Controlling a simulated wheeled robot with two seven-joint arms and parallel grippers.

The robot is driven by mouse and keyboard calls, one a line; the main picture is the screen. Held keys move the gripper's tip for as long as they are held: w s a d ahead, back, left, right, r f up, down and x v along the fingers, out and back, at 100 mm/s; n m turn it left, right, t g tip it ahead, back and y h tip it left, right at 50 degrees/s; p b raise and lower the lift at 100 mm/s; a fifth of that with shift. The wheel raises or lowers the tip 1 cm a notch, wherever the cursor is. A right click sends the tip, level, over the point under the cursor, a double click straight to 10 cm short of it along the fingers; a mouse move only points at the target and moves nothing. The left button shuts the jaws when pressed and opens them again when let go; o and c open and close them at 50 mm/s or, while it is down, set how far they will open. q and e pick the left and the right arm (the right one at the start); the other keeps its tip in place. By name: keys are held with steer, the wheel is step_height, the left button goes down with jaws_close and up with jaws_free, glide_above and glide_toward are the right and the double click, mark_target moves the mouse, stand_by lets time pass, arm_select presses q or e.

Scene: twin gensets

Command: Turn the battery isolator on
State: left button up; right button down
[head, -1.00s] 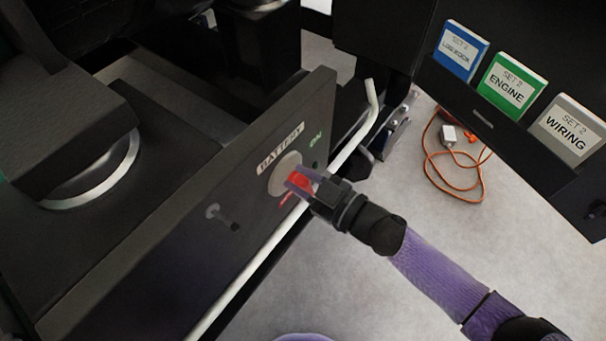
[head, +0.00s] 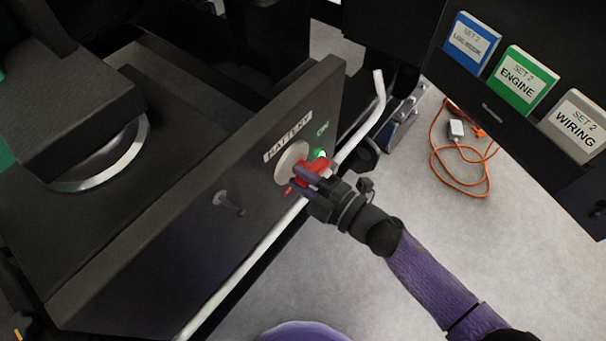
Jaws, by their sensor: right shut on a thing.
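The battery isolator is a red handle (head: 318,165) on a round pale disc (head: 291,160), set in a dark panel (head: 180,237) under a BATTERY label (head: 288,136). A green ON mark (head: 322,129) is up and right of the disc, with a lit green lamp (head: 321,154) below it. My right gripper (head: 306,176) is shut on the red handle, its fingers covering part of it. The handle's far end points toward the lamp. Red lettering by the gripper is mostly hidden. My left gripper is not in view.
A white rail (head: 252,262) runs along the panel's lower edge. A small toggle (head: 228,202) sits left of the disc. Blue, green (head: 522,82) and grey binders stand in a rack at right. An orange cable (head: 459,180) lies on the floor, which is otherwise clear at lower right.

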steer(key=shift+d+f+n, duration=0.15)
steer(key=shift+f+n, duration=0.4)
steer(key=shift+n, duration=0.55)
steer(key=shift+n+b, duration=0.35)
steer(key=shift+n, duration=0.55)
steer(key=shift+w, duration=0.1)
